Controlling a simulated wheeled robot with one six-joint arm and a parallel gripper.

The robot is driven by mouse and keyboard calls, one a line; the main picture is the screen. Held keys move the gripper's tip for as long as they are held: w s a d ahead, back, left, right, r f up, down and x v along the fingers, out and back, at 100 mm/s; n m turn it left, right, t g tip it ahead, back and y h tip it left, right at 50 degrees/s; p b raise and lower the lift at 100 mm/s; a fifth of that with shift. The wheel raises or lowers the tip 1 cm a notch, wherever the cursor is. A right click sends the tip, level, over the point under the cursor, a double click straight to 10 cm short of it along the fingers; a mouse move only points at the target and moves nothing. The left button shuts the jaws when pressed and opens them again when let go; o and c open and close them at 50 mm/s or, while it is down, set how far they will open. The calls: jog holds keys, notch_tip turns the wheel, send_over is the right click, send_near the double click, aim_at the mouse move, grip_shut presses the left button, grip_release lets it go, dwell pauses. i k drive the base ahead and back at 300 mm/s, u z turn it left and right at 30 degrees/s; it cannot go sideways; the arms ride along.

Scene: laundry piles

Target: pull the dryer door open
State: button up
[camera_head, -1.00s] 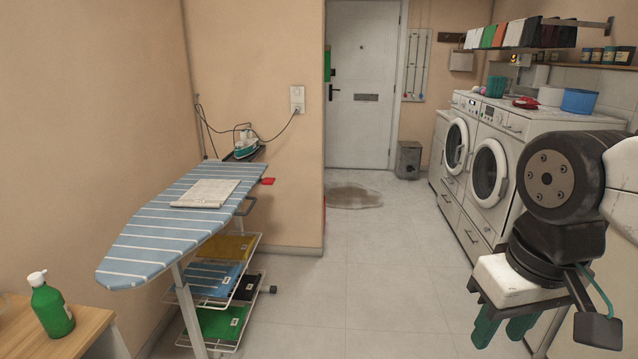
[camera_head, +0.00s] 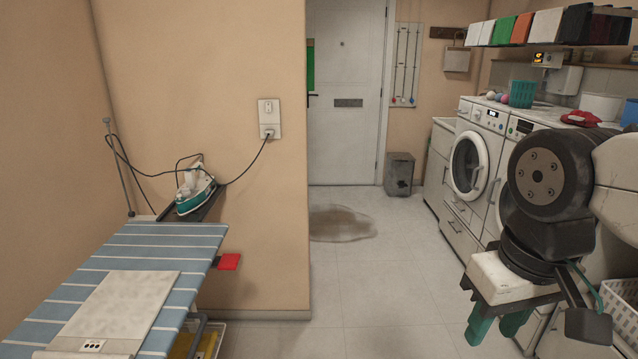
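Two white front-loading machines stand along the right wall; I cannot tell from their faces which is the dryer. The farther machine (camera_head: 484,131) has a closed round door (camera_head: 469,165) with a handle on its right side. The nearer machine (camera_head: 524,125) is largely hidden behind my arm, and only a sliver of its door shows. My gripper (camera_head: 497,326) is at the lower right, its green fingers pointing down with a gap between them. It looks empty and touches neither door.
A striped ironing board (camera_head: 185,244) with an iron (camera_head: 194,190) stands at left. A puddle (camera_head: 342,223) lies on the floor before the white door (camera_head: 346,110). A grey bin (camera_head: 399,173) stands beyond it. A white basket (camera_head: 621,303) is at lower right.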

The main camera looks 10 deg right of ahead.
aim_at(476, 191)
jog(key=z, duration=0.25)
jog(key=i, duration=1.9)
jog(key=z, duration=0.85)
jog(key=i, duration=2.1)
jog(key=z, duration=0.4)
